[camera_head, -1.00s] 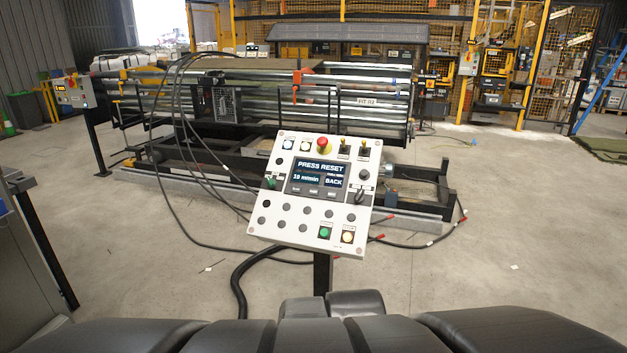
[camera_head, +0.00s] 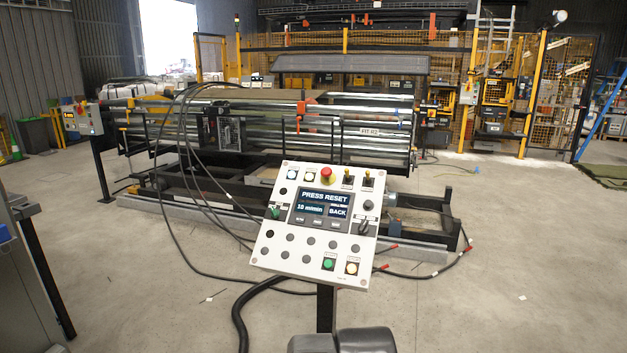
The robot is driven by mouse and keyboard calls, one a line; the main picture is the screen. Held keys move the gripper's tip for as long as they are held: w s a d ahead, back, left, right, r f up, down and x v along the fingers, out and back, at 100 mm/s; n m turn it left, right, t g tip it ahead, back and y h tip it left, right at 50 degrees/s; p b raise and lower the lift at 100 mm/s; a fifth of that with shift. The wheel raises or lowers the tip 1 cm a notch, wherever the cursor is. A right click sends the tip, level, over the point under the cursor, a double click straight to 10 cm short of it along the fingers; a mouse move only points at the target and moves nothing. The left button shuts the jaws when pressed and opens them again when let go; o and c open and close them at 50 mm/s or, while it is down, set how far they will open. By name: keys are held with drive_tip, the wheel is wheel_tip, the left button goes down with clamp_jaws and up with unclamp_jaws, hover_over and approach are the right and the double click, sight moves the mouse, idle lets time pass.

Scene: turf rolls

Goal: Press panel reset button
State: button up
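A white control panel (camera_head: 278,255) stands tilted on a dark post in the middle of the head view. Its screen (camera_head: 321,207) reads "PRESS RESET", "10 m/min" and "BACK". A red mushroom button (camera_head: 327,174) sits at the top. A green button (camera_head: 328,264) and a pale yellow, lit-looking button (camera_head: 351,268) are at the lower right. A blue-white button (camera_head: 291,175) is at the upper left. The small button labels are too small to read.
Behind the panel stands a long roller machine (camera_head: 370,112) on a low frame. Black cables (camera_head: 178,235) hang from it and lie on the floor. A grey cabinet (camera_head: 28,290) is at the left edge. The concrete floor (camera_head: 530,260) is clear at right.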

idle(0.4)
clamp_jaws()
idle(0.4)
idle(1.2)
